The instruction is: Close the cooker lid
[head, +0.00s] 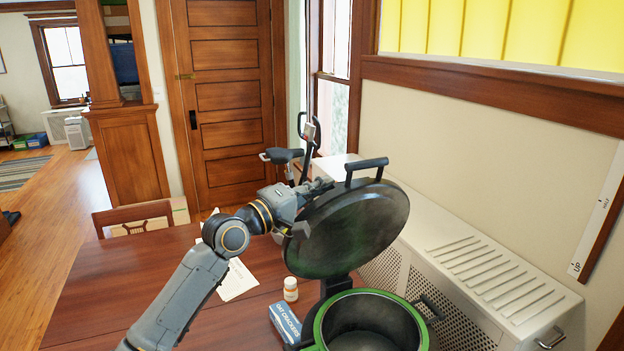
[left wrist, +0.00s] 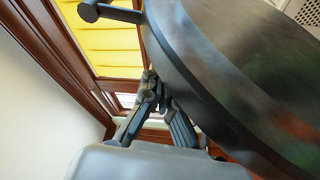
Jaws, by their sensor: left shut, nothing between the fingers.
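The cooker pot (head: 368,318) stands on the table at the bottom of the head view, open, with a green rim. Its round dark lid (head: 350,228) is raised and tilted up on the hinge side, with a bar handle (head: 366,168) at its top edge. My left gripper (head: 324,184) is at the lid's upper left edge, shut and empty. In the left wrist view its fingers (left wrist: 150,88) are together close beside the lid's rim (left wrist: 215,75); I cannot tell whether they touch it. The handle (left wrist: 108,12) shows at the top there. My right gripper is not in view.
A blue cracker box (head: 285,322), a small orange-and-white bottle (head: 290,289) and papers (head: 236,280) are on the wooden table (head: 115,290), left of the pot. A white radiator cover (head: 470,270) runs along the wall at right. The table's left part is clear.

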